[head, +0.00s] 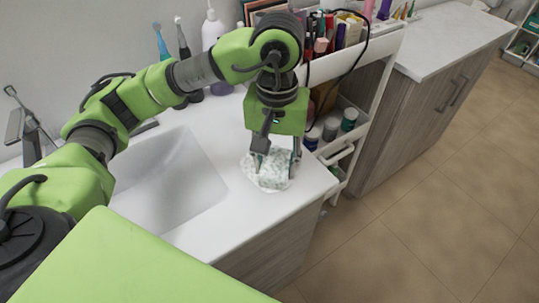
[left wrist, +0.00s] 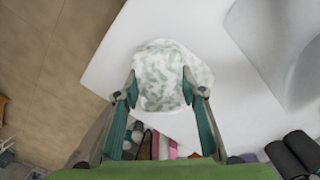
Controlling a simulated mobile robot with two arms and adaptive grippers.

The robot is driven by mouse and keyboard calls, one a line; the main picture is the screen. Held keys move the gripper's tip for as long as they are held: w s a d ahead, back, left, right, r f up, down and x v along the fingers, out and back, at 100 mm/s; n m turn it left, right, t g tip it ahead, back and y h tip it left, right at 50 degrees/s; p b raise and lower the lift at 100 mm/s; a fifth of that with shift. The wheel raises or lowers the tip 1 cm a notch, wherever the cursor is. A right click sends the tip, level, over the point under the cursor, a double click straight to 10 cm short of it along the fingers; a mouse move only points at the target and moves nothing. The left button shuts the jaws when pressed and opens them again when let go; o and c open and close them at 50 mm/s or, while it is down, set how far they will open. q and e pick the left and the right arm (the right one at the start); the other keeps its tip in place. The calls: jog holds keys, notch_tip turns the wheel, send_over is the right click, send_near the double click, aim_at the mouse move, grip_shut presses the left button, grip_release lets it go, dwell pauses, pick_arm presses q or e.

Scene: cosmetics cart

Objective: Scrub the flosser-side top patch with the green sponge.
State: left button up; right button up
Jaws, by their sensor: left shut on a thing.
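The green sponge (head: 266,174) is mottled green and white, as if covered in foam. It is on the white countertop (head: 306,187) at the right end, beside the sink. My left gripper (head: 278,158) points down and is shut on it. In the left wrist view the sponge (left wrist: 160,75) sits between the two fingertips (left wrist: 159,92). A whitish, foamy area (left wrist: 200,72) shows around the sponge, and the surface beneath is hidden. My right gripper is not in view.
The sink basin (head: 175,180) lies left of the sponge. A white cart (head: 352,152) with bottles and cosmetics stands close behind and to the right. A blue brush-like item (head: 161,42) and a white bottle (head: 212,30) stand along the wall. The counter's front edge is near.

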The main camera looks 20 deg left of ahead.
pick_arm(q)
jog(key=shift+s+d, duration=0.3)
jog(key=shift+d, duration=0.2)
jog(key=shift+s+d, duration=0.3)
jog(key=shift+d, duration=0.2)
jog(key=shift+r+p, duration=1.6)
jog(key=shift+r, duration=1.95)
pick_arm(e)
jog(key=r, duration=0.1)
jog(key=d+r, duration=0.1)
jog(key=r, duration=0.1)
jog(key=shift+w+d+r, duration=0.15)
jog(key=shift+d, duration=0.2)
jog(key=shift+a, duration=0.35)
